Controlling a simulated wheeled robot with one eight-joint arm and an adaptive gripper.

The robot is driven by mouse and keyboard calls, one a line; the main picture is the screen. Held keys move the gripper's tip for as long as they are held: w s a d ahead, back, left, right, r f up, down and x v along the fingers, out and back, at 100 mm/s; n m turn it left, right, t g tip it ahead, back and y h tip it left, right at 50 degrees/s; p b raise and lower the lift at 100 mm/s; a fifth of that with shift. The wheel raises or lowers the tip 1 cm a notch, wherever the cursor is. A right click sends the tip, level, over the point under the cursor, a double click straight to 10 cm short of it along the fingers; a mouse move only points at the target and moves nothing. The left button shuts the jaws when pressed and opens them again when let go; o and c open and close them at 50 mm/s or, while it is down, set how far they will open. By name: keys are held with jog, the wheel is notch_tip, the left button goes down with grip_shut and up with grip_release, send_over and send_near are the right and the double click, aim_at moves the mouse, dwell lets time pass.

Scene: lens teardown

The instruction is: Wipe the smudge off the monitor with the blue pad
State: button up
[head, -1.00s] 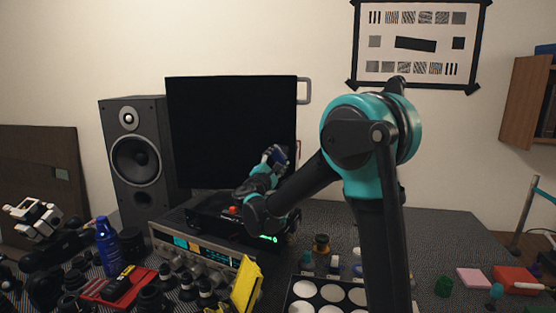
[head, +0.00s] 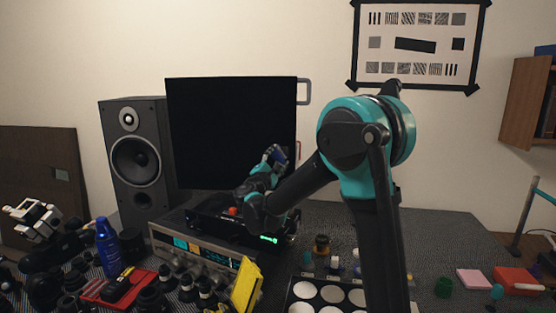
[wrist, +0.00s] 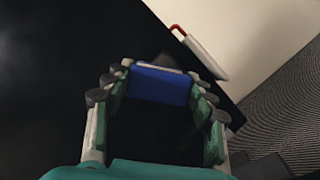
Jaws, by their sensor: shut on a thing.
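The monitor (head: 230,125) is a large dark screen standing at the back of the bench; its dark face also fills much of the wrist view (wrist: 60,90). My gripper (head: 272,158) is at the screen's lower right. It is shut on the blue pad (wrist: 160,85), which spans between the fingertips in the wrist view; a bit of the pad (head: 277,153) shows in the head view. The pad is close to the screen; I cannot tell whether it touches. A faint greyish patch (wrist: 155,60) shows just beyond the pad; I cannot tell if it is the smudge.
A black speaker (head: 140,160) stands left of the monitor. An instrument with knobs (head: 195,250) and a dark unit with a green display are below my gripper. A blue bottle (head: 108,246), a yellow object (head: 246,286) and a tray of white discs (head: 325,293) stand in front.

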jog(key=shift+w, duration=0.4)
jog(key=shift+d, duration=0.15)
jog(key=shift+s+d, duration=0.1)
jog(key=shift+d, duration=1.75)
jog(key=shift+a, duration=1.95)
jog(key=shift+s, duration=0.1)
jog(key=shift+s+f, duration=0.1)
jog(key=shift+s, duration=2.85)
